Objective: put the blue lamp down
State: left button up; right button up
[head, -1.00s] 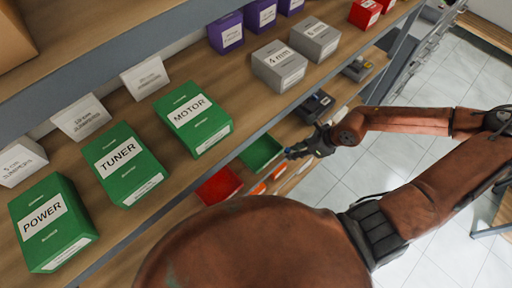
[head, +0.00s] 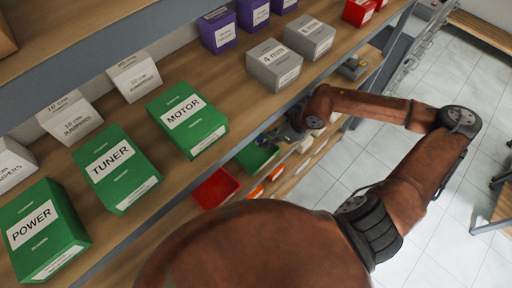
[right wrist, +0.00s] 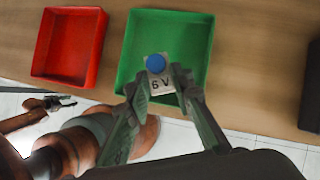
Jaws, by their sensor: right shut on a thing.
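The blue lamp (right wrist: 155,64) is a round blue cap on a small pale block marked "6 V". My right gripper (right wrist: 160,80) is shut on the block, one finger on each side. In the right wrist view the lamp lies over the inside of the green bin (right wrist: 133,42), near its front side; whether it touches the bottom I cannot tell. In the head view my right gripper (head: 272,138) reaches in at the shelf edge by the green bin (head: 257,160), and the lamp is hidden. My left gripper (right wrist: 58,103) shows small at the left of the wrist view.
A red bin (right wrist: 68,46) stands left of the green one, with bare wood between. A dark thing (right wrist: 311,95) is at the right. In the head view, an upper shelf with green boxes (head: 187,118) and grey boxes (head: 274,66) overhangs the bins.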

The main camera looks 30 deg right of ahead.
send_near(251, 150)
jog(key=shift+w+a+f, duration=0.25)
jog(key=shift+w+a, duration=0.4)
jog(key=shift+a, duration=0.15)
jog(key=shift+p+x, duration=0.3)
jog(key=shift+x, duration=0.55)
notch_tip(251, 150, down, 3)
jog(key=shift+w+p, duration=0.1)
jog(key=shift+p, duration=0.4)
jog(key=shift+f, duration=0.1)
jog(key=shift+f, duration=0.15)
jog(key=o, duration=1)
